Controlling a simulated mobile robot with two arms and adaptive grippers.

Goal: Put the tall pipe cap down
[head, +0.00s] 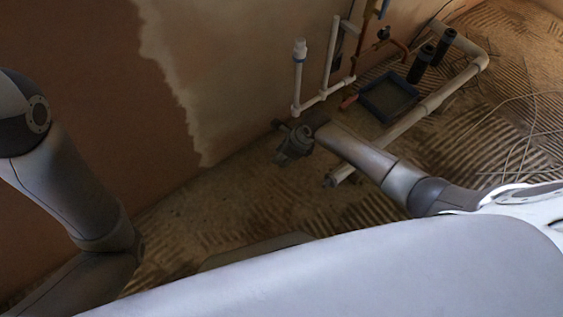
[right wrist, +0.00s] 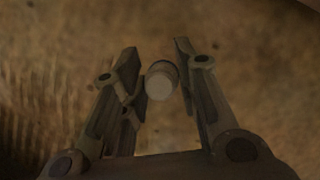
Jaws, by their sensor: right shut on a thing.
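My right gripper (head: 284,157) reaches out over the rough floor near the wall in the head view. In the right wrist view its fingers (right wrist: 157,60) are shut on the tall pipe cap (right wrist: 160,82), a small pale cylinder seen end-on between them. The floor behind the cap is blurred, so I cannot tell how far above it the cap is. In the head view I cannot make out the cap at the gripper. My left arm shows at the left, but its gripper is out of view.
White upright pipes (head: 298,80) stand by the wall beyond my right gripper. A dark square frame (head: 390,97), black pipe stubs (head: 421,64) and a pale floor pipe (head: 440,94) are further right. Loose cable (head: 520,130) lies at the right. Floor left of the gripper looks clear.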

